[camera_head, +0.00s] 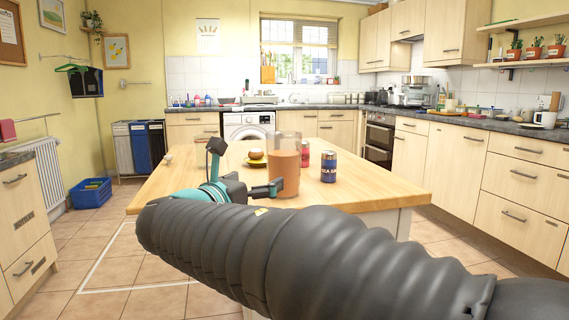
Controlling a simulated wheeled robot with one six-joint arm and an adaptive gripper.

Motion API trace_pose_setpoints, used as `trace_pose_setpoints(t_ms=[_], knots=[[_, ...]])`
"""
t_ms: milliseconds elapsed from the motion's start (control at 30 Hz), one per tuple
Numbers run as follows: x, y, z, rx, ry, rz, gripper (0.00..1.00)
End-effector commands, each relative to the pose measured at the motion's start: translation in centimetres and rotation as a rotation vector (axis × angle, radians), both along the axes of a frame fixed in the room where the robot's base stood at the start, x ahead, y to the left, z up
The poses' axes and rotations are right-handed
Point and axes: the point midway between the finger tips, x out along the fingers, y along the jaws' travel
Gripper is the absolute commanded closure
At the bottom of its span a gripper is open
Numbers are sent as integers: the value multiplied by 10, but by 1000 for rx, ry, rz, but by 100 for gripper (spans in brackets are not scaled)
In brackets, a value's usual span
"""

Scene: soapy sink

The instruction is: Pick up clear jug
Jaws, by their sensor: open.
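A clear jug (285,163) with orange-brown contents stands upright on the wooden island table (370,193). Its upper part is see-through and empty. My gripper (247,166) is open and empty, just left of the jug in the picture. One finger points up at the left. The other finger reaches right, and its tip overlaps the jug's lower left side in the picture. I cannot tell whether it touches the jug. My dark ribbed arm hides the table's near edge.
A dark blue and silver can (328,167) stands right of the jug. A red can (305,153) stands partly behind it.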

Motion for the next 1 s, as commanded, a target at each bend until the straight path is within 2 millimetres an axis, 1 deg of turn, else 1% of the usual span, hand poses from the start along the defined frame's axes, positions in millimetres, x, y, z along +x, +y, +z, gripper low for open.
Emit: trace_pose_setpoints(t_ms=[100,300,400,667,767,900,1000], knots=[[21,-12,-1,1,2,-5,0],[51,-26,-1,2,2,-4,0],[60,-30,0,4,1,-2,0],[72,-35,0,4,2,-3,0],[82,-40,1,4,2,-4,0],[101,-48,2,3,2,-5,0],[110,-52,2,3,2,-2,0]])
